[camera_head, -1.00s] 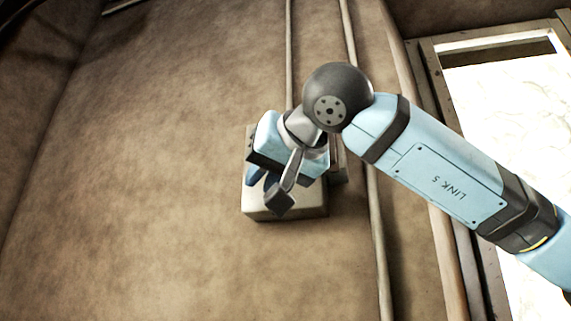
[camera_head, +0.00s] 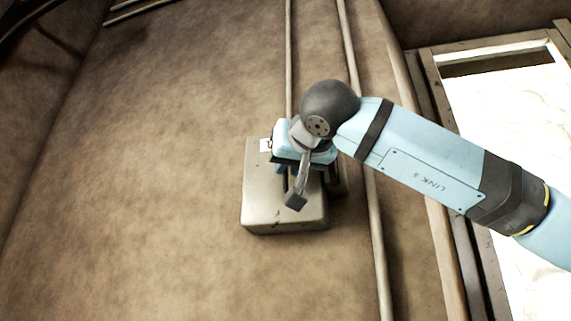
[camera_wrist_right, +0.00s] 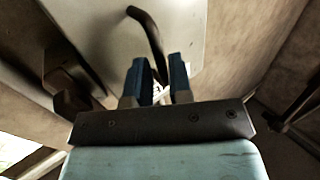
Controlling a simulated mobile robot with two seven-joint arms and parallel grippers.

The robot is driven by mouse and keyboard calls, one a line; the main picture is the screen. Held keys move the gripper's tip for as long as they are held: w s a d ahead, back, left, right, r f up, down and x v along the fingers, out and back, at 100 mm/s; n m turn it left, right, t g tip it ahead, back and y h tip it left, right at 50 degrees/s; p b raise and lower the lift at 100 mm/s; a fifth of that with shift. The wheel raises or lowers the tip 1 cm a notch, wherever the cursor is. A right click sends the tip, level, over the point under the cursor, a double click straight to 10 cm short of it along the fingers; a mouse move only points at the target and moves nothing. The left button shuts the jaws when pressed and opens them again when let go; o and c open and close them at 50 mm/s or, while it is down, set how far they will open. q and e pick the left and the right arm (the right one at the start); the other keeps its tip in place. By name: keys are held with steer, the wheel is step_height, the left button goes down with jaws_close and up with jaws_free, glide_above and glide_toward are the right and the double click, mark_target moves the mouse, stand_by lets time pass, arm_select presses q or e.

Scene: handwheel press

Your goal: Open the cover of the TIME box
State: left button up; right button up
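The TIME box is a beige-grey box (camera_head: 285,208) on the wall in the head view. A small white label (camera_head: 265,145) shows at its upper left. My right gripper (camera_head: 282,168) is in front of the box's upper part, and its wrist hides much of that area. In the right wrist view, my blue fingers (camera_wrist_right: 159,78) stand apart over the pale box face (camera_wrist_right: 100,30). A dark curved handle (camera_wrist_right: 148,28) runs down to between them, nearer the right finger; whether they touch it is unclear. My left gripper is not in view.
Vertical pipes (camera_head: 375,230) run along the wall behind and right of the box. A bright framed window (camera_head: 510,110) is at the right. A dark fitting (camera_wrist_right: 65,78) juts beside the box in the right wrist view. The wall left of the box is clear.

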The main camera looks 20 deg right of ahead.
steer(key=shift+w, duration=1.15)
jaws_close()
steer(key=shift+a, duration=0.1)
